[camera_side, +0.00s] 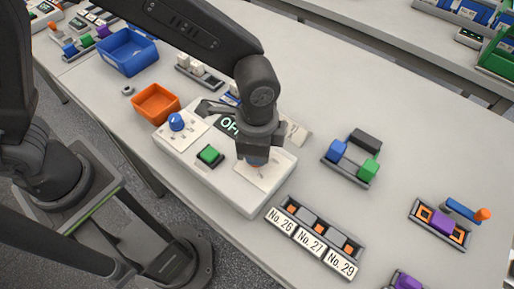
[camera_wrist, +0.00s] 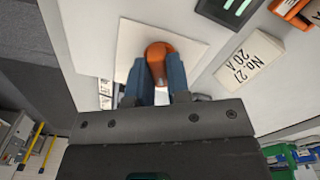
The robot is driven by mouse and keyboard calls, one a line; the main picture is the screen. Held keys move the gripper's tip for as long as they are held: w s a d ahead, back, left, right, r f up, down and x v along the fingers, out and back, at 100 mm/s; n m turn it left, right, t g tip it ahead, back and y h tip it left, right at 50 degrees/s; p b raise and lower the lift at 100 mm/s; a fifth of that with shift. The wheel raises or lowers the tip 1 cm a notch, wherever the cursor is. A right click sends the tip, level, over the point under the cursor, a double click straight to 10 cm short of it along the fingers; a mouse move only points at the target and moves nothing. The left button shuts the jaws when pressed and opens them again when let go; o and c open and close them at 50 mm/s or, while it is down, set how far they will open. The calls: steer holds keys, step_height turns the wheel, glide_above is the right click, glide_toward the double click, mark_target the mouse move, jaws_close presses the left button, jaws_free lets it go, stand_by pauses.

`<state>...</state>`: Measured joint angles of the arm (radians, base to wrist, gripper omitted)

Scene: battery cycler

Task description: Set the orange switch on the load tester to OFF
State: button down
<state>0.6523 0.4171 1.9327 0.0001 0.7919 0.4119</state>
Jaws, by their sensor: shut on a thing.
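The load tester (camera_side: 225,185) is a white box on the table with a dark display, partly hidden by my arm, a blue knob (camera_side: 176,121) and a green button (camera_side: 209,155). The orange switch (camera_wrist: 158,58) stands on a white plate (camera_wrist: 195,52) in the wrist view. My gripper (camera_wrist: 160,85) points down over the tester, its two blue-grey fingers shut on the switch from both sides. In the side view my gripper (camera_side: 258,158) hides most of the switch. I cannot read the switch's position marks.
An orange bin (camera_side: 155,103) and a blue bin (camera_side: 127,52) stand to the left. A holder with blue and green blocks (camera_side: 352,158) is at right.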

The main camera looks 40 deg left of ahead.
steer(key=shift+n, duration=1.1)
steer(key=c, duration=1.1)
jaws_free()
step_height(320, 180, up, 14)
steer(key=shift+f, duration=0.1)
